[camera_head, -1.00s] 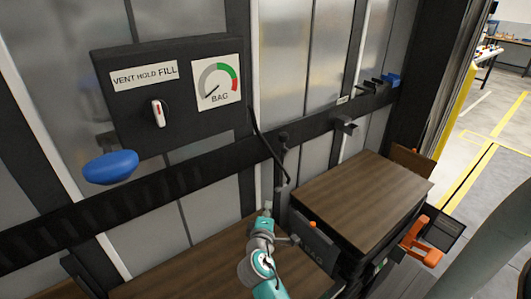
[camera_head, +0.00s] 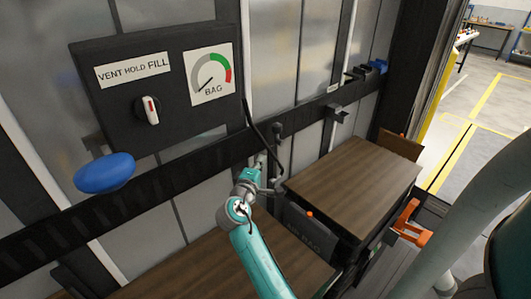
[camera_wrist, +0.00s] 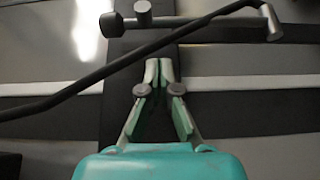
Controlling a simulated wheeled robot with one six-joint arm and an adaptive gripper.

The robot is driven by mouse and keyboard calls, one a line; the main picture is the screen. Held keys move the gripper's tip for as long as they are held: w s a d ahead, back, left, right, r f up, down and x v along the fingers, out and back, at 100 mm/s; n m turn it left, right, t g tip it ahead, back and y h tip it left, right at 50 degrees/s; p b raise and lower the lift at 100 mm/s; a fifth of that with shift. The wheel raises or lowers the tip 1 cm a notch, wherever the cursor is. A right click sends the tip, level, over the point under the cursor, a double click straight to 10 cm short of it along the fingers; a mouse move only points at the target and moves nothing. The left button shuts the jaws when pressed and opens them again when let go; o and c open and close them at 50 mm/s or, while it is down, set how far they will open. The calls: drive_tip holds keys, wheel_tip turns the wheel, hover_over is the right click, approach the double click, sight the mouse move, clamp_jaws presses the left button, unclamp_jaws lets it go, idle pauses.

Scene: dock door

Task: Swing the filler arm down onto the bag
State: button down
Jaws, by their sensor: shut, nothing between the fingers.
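The dark air bag (camera_head: 303,232), with pale lettering, stands in the gap between two wood-topped loads. What I take to be the filler arm (camera_head: 278,150) is dark and hangs from the black rail above the gap. A thin black hose (camera_head: 257,128) runs from the gauge panel down towards it. My gripper (camera_head: 262,160) is just left of the filler arm, above the left load. In the wrist view my gripper (camera_wrist: 159,66) is shut and empty, its tips just below the slanting black hose (camera_wrist: 100,74). I cannot tell whether they touch anything.
The gauge panel (camera_head: 155,85) has a VENT HOLD FILL switch (camera_head: 147,110) and a BAG gauge with its needle low left. A blue oval knob (camera_head: 104,173) sits below it. The right load (camera_head: 352,185) has an orange clamp (camera_head: 408,222) beside it. Open floor lies far right.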

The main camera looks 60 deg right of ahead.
sight(272, 147)
drive_tip(key=x, duration=0.9)
drive_tip(key=shift+d, duration=0.25)
drive_tip(key=shift+s+a+m, duration=0.2)
drive_tip(key=shift+s+m, duration=0.1)
drive_tip(key=shift+s, duration=0.25)
drive_tip(key=s+a+f+m+h, duration=0.1)
drive_tip(key=s+f+m+h, duration=0.1)
drive_tip(key=s+f+m, duration=0.2)
drive_tip(key=s+a+f+m+g+h, duration=0.1)
drive_tip(key=s+f+m, duration=0.4)
drive_tip(key=s, duration=0.6)
drive_tip(key=shift+s+a+f+g+h, duration=0.25)
drive_tip(key=shift+a+f+h, duration=0.65)
drive_tip(key=shift+f, duration=0.5)
drive_tip(key=shift+d, duration=0.1)
